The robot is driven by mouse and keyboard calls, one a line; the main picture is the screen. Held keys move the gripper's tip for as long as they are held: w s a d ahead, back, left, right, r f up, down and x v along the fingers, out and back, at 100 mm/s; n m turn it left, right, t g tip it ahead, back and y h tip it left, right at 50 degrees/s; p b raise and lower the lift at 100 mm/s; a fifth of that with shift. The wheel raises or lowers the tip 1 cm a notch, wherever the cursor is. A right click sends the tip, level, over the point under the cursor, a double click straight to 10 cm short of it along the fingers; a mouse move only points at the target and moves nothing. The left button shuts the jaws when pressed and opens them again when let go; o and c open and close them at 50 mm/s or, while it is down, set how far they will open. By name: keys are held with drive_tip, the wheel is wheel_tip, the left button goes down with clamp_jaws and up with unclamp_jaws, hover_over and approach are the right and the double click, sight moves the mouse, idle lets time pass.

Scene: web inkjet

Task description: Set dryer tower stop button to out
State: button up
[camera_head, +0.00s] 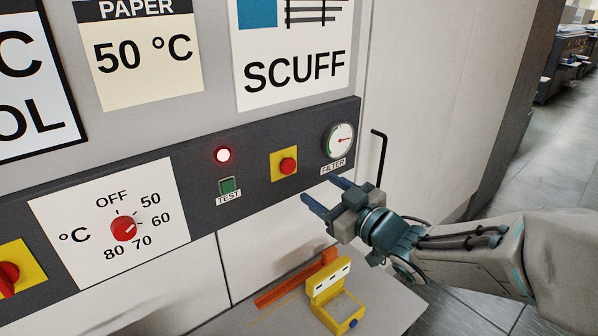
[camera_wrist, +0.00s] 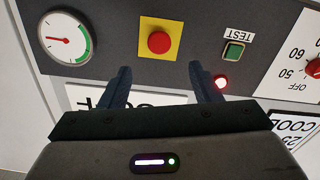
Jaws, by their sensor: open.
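The stop button (camera_head: 288,166) is a red round knob on a yellow square plate, set in the dark panel strip between the green test button and the filter gauge. In the wrist view, which is turned upside down, the red stop button (camera_wrist: 159,42) sits above and between my fingertips. My gripper (camera_head: 320,190) is open and empty, in front of the panel, to the right of and a little below the button. My gripper's two dark fingers (camera_wrist: 158,70) point toward the panel, apart from the button. I cannot tell whether the button is in or out.
A lit red lamp (camera_head: 223,155) and a green TEST button (camera_head: 228,185) are left of it. The FILTER gauge (camera_head: 339,141) and a black door handle (camera_head: 379,158) are right. A red temperature dial (camera_head: 123,228) is far left. A yellow device (camera_head: 333,300) sits on the grey surface below.

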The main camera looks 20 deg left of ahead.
sight(290, 169)
drive_tip(key=x, duration=0.9)
drive_tip(key=shift+w+a+p, duration=0.15)
drive_tip(key=shift+a+p, duration=0.05)
drive_tip(key=shift+p, duration=0.15)
